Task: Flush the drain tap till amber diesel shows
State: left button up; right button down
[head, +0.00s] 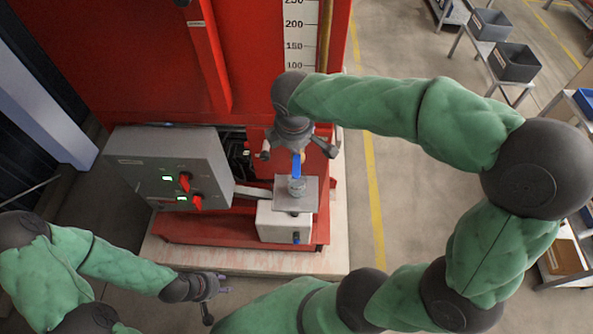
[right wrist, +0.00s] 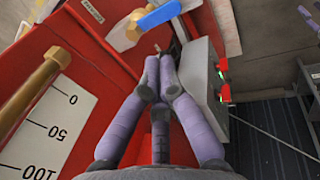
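The drain tap shows its blue lever (head: 296,165) in the head view, low on the front of the red tank. In the right wrist view the blue lever (right wrist: 157,16) and brass body (right wrist: 123,37) lie beyond my fingertips, with no clear contact. A small greyish jar (head: 296,186) stands below the tap on a plate; I see no amber in it. My right gripper (right wrist: 160,65) has its fingers drawn together, with nothing visible between them. In the head view it is partly hidden by its wrist. My left gripper (head: 226,285) is low, left of the plinth's front, fingers apart and empty.
A grey control box (head: 172,160) with red switches and green lights is left of the tap. A white box (head: 284,222) with a blue knob sits below the plate. The red tank (head: 150,75) backs everything.

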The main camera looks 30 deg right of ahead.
aim_at(297, 171)
jog(key=w+g+p, duration=0.1)
jog(key=p, duration=0.3)
jog(key=w+d+r+g+y+p, duration=0.1)
jog(key=p, duration=0.4)
jog(key=shift+d+r+g+y, duration=0.1)
jog(key=shift+d+g+y, duration=0.2)
notch_tip(297, 171, down, 14)
jog(key=shift+f+p, duration=0.1)
jog(key=shift+p, duration=0.45)
dwell(0.3)
